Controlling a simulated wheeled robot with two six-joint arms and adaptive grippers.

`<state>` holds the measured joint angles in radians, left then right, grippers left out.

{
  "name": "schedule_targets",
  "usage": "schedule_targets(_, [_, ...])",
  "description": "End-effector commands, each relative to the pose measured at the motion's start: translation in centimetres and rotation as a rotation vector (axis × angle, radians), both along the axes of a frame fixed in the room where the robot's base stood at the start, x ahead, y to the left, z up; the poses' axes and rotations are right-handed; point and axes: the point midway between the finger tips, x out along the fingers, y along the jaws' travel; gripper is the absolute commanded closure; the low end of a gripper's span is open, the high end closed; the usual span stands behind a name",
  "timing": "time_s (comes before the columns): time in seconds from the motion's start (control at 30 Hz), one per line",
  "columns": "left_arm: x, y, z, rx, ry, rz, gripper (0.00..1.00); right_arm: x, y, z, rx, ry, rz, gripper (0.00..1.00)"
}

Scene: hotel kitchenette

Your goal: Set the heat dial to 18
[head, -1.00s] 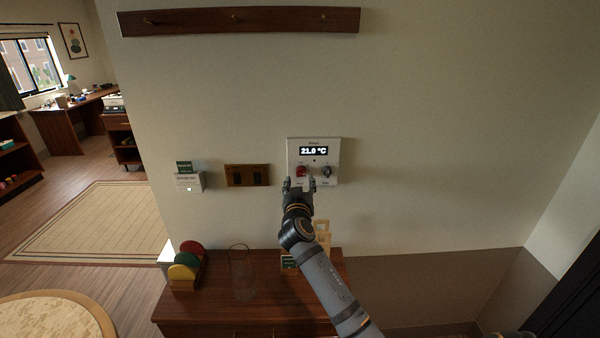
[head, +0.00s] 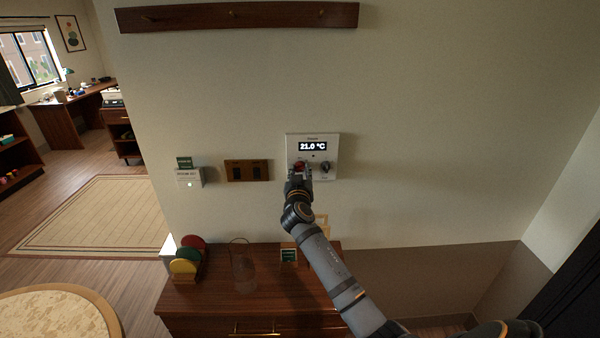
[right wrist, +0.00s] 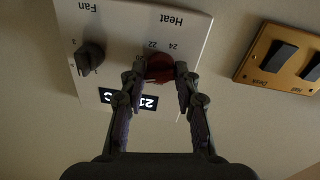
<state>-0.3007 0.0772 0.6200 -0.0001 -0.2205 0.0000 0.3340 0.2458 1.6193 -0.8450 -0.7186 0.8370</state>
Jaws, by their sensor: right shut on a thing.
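The white thermostat panel (head: 326,142) is on the wall in the head view, and its display (head: 313,146) reads 21.0 °C. The red heat dial (head: 301,166) is at its lower left, partly hidden by my right gripper (head: 300,174). In the right wrist view the panel (right wrist: 205,40) appears upside down, with the labels Heat and Fan and the marks 22 and 24. There the red dial (right wrist: 159,68) sits between the fingertips of my right gripper (right wrist: 160,80), which is shut on it. The dial's pointer cannot be made out. My left gripper is not in view.
The dark fan knob (head: 326,167) is just right of the heat dial. A brass switch plate (head: 247,171) and a small white box (head: 189,178) are on the wall to the left. A wooden cabinet (head: 215,298) with coloured discs (head: 184,267) stands below.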

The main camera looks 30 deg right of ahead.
Motion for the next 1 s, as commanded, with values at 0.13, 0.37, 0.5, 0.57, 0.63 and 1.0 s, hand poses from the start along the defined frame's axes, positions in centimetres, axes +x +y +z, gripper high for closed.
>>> schedule_targets(0.13, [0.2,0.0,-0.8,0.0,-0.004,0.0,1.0,0.0,0.0,-0.3,-0.07,0.042,0.001,1.0])
schedule_targets(0.37, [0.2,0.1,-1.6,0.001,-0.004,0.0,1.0,0.0,0.0,-0.2,-0.282,0.172,0.001,1.0])
schedule_targets(0.5, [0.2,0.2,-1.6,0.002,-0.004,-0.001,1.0,0.0,0.0,-0.1,-0.317,0.194,0.001,1.0])
schedule_targets(0.57, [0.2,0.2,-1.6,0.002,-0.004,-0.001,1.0,0.0,0.0,-0.1,-0.316,0.194,0.001,1.0])
schedule_targets(0.63, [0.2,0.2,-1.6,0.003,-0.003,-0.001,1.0,0.0,0.0,-0.1,-0.315,0.195,0.001,1.0])
schedule_targets(1.0, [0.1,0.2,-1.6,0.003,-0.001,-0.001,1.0,0.0,0.0,-0.1,-0.314,0.193,0.0,0.47])
